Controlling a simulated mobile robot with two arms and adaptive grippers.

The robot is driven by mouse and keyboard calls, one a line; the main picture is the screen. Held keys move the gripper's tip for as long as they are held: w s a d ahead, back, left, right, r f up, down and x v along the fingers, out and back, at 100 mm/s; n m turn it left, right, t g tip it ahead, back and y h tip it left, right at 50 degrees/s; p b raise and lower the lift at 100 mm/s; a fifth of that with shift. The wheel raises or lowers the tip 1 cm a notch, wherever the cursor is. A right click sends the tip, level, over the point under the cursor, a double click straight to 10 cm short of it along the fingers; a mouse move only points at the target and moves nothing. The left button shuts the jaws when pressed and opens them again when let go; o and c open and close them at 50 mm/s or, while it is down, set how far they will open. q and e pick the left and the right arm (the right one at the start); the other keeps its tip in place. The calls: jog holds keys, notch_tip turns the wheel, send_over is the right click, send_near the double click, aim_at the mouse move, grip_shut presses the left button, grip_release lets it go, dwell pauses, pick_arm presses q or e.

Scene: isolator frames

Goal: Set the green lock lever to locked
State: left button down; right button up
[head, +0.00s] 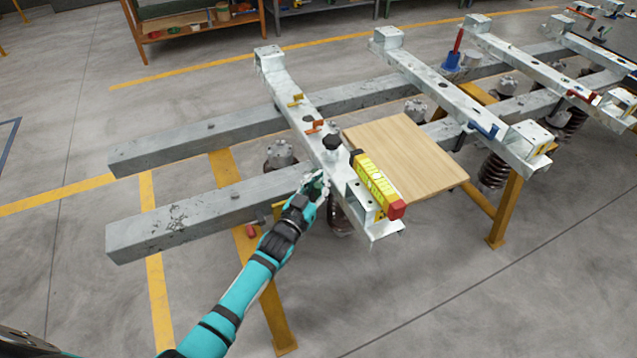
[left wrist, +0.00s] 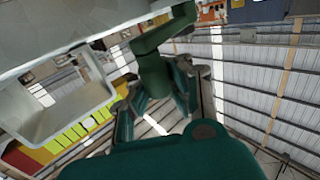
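The green lock lever (head: 314,186) is on the near part of a grey steel crossbeam in the head view, largely covered by my left gripper. In the left wrist view the dark green lever (left wrist: 155,72) shows larger, with its bent arm at the beam's underside and its thick lower part between my fingers. My left gripper (head: 310,190) is at the lever; its fingers (left wrist: 160,98) stand apart on both sides of it. Firm contact cannot be made out. My right gripper is not in view.
Yellow legs (head: 505,210) stand below. Open floor lies in front.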

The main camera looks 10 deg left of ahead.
pick_arm(q)
jog(key=shift+s+d+f, duration=0.3)
jog(key=shift+d+f, duration=0.1)
jog(key=shift+d, duration=0.1)
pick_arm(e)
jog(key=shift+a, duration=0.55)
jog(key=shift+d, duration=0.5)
pick_arm(q)
jog(key=c, duration=1.1)
grip_release()
jog(key=shift+s+d+r, duration=0.15)
jog(key=shift+s+r, duration=0.1)
jog(key=shift+c, duration=0.2)
jog(key=shift+w, duration=0.15)
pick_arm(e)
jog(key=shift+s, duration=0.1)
pick_arm(q)
jog(key=shift+a, duration=0.2)
jog(key=v, duration=1.2)
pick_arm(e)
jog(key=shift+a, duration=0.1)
